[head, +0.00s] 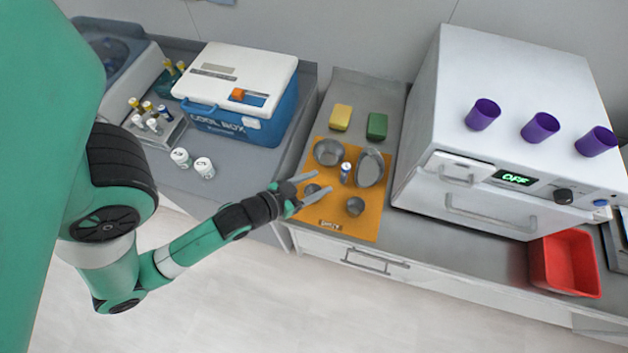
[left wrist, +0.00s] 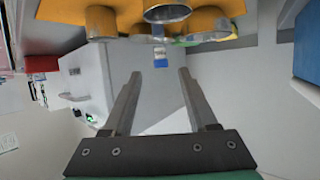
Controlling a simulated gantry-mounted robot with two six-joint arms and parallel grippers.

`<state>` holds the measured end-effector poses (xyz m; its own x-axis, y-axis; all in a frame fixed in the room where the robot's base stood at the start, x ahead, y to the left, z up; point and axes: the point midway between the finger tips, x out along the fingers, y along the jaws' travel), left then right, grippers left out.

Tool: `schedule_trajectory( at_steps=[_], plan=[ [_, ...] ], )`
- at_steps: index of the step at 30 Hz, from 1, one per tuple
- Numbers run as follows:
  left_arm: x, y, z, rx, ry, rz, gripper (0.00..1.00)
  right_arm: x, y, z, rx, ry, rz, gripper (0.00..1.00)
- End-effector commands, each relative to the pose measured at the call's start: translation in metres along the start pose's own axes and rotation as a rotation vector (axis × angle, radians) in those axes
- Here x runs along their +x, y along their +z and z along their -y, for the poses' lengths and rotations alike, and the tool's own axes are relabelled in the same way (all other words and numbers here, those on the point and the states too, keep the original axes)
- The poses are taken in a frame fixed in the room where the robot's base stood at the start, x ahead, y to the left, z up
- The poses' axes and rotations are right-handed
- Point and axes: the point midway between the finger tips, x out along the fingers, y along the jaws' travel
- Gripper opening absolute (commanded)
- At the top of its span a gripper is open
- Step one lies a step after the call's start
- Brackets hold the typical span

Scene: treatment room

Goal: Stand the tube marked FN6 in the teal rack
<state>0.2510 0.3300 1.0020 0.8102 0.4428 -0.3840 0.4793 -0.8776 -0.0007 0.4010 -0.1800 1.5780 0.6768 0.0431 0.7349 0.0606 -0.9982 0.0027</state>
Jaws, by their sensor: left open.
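My left gripper (head: 322,182) is open and empty, low over the front of the orange mat. A small tube with blue and white on it (head: 345,171) stands on the mat among grey metal dishes, just beyond the fingertips. In the left wrist view this tube (left wrist: 160,58) shows past the gap between the open fingers (left wrist: 159,74). I cannot read its marking. A teal rack (head: 166,85) seems to stand at the far left beside the cool box, with yellow-capped tubes in it, partly hidden. My right gripper is not in view.
The orange mat (head: 326,222) carries several metal bowls close around the tube. A grey rack (head: 170,134) holds several tubes; two white jars (head: 204,168) stand before it. The blue cool box (head: 240,125), a white oven (head: 450,95) and a red bin (head: 566,262) flank the counter.

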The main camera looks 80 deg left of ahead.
Motion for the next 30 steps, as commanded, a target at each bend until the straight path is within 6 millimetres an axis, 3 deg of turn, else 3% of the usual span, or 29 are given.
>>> schedule_trajectory(
  at_steps=[14, 17, 20, 23, 24, 26, 27, 30],
  plan=[
    [-0.007, -0.001, 0.000, 0.000, 0.001, -0.001, 0.58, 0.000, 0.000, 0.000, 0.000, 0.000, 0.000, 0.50],
    [0.001, -0.015, -0.005, 0.001, 0.013, -0.034, 0.58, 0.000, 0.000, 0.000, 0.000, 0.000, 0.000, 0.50],
    [0.022, -0.061, -0.021, 0.004, 0.055, -0.134, 0.58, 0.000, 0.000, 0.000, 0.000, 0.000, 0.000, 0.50],
    [0.043, -0.141, -0.053, 0.002, 0.129, -0.297, 0.58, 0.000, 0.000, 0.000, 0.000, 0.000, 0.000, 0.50],
    [0.047, -0.180, -0.070, -0.001, 0.166, -0.372, 0.58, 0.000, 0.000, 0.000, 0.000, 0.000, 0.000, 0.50],
    [0.044, -0.239, -0.096, -0.008, 0.223, -0.486, 0.58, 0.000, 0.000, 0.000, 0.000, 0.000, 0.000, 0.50],
    [0.037, -0.278, -0.113, -0.014, 0.261, -0.560, 0.58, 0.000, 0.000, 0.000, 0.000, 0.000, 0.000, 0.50],
    [0.003, -0.372, -0.152, -0.037, 0.359, -0.747, 0.58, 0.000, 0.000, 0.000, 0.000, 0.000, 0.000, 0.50]
  ],
)
